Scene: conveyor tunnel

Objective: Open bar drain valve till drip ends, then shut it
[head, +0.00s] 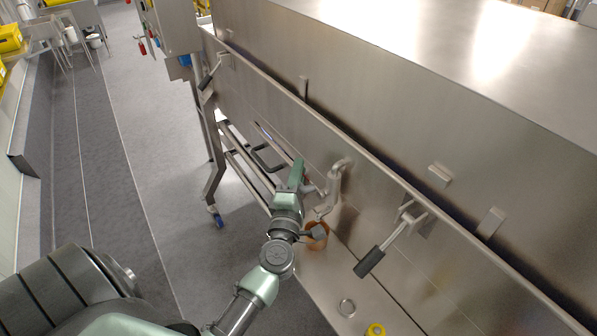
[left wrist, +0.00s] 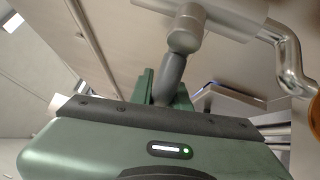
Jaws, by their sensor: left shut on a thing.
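The drain valve (head: 335,180) is a grey metal pipe fitting on the side of the steel tunnel, in the middle of the head view. Its body also shows at the top of the left wrist view (left wrist: 196,22), with a shiny bent spout (left wrist: 290,48) to the right. My left gripper (head: 299,178) is at the valve, shut on its grey lever handle (left wrist: 172,75). The handle's end is hidden between the green fingers. An orange-brown container (head: 317,236) stands below the spout, partly hidden by my wrist. No drip can be made out. My right gripper is not in view.
Black-handled levers (head: 370,262) (head: 209,76) stick out from the tunnel side. A steel shelf holds a ring (head: 346,307) and a yellow item (head: 375,330). Frame rails (head: 245,165) run left of the valve. Grey floor (head: 150,150) is clear on the left.

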